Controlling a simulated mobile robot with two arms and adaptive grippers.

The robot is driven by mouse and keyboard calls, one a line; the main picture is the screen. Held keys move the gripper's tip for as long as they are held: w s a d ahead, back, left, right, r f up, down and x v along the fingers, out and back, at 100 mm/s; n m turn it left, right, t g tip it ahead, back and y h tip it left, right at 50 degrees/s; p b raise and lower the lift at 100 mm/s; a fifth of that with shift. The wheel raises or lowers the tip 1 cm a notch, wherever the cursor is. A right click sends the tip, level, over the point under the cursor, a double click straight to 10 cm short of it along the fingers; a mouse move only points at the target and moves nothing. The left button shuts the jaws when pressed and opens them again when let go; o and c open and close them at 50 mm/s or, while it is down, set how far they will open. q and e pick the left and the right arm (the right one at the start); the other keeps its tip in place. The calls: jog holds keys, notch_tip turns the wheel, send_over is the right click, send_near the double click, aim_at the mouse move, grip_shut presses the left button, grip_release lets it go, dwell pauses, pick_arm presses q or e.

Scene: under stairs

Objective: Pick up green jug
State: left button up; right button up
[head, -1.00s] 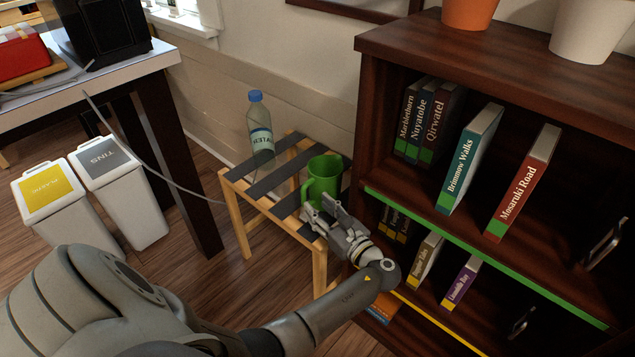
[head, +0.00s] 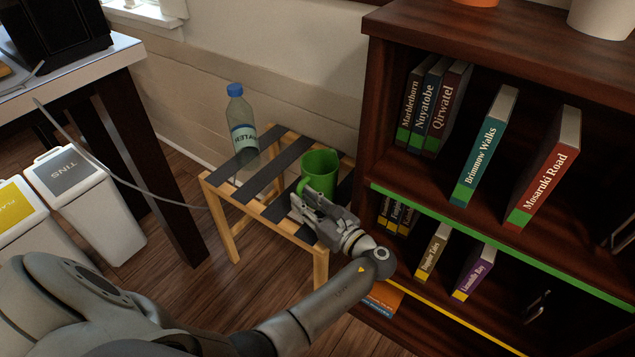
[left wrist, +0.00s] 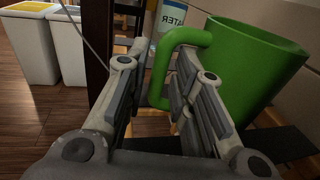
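The green jug (head: 320,172) stands upright on a small slatted wooden stool (head: 222,193), near its right end. My left gripper (head: 305,203) is at the jug's near side, low by its handle. In the left wrist view the jug (left wrist: 262,62) fills the upper right, and its handle (left wrist: 160,72) shows ahead of the fingers. My left gripper (left wrist: 155,92) is open there, its fingers apart with the handle ahead and between them. I cannot tell whether a finger touches the handle. My right gripper is not in view.
A clear water bottle (head: 241,125) stands on the stool left of the jug. A dark bookcase (head: 395,55) with books stands close on the right. Two bins (head: 88,190) and a table (head: 120,58) are at the left.

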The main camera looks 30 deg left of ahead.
pick_arm(q)
grip_shut()
jog(key=shift+r, duration=0.25)
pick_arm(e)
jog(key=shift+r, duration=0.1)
